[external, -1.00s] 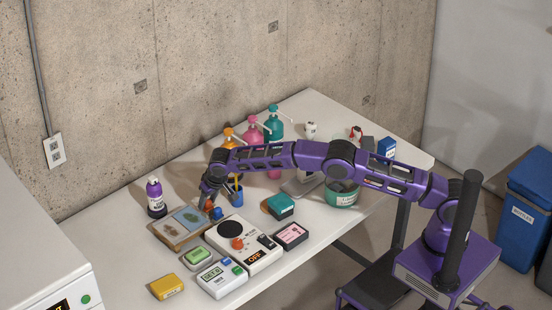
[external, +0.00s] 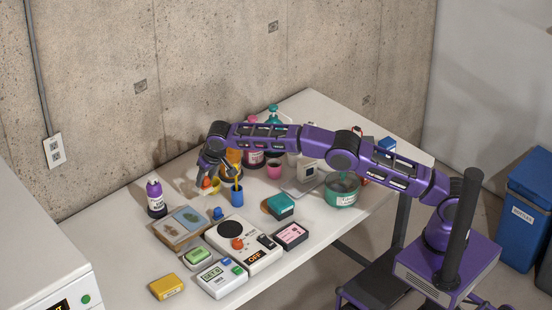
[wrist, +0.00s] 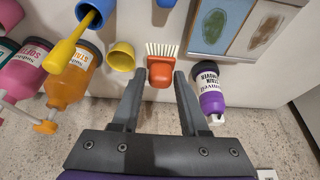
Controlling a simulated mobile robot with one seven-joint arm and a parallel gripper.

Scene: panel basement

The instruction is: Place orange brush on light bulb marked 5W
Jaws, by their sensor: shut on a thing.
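My gripper (external: 208,178) is over the far left part of the table, near the wall. In the wrist view my gripper (wrist: 159,75) is shut on the orange brush (wrist: 160,70), whose white bristles point away from the palm. The orange brush (external: 207,183) shows only as a small patch in the external view, partly hidden by the fingers. I cannot make out a light bulb or a 5W mark in either current view; my arm covers part of the back of the table.
A yellow cup (wrist: 121,56) stands close beside the brush. A blue cup (external: 237,194) holds a yellow-handled tool. A purple bottle (external: 155,198) and a two-part tray (external: 182,226) are nearby. Soap bottles (wrist: 75,75) stand left in the wrist view.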

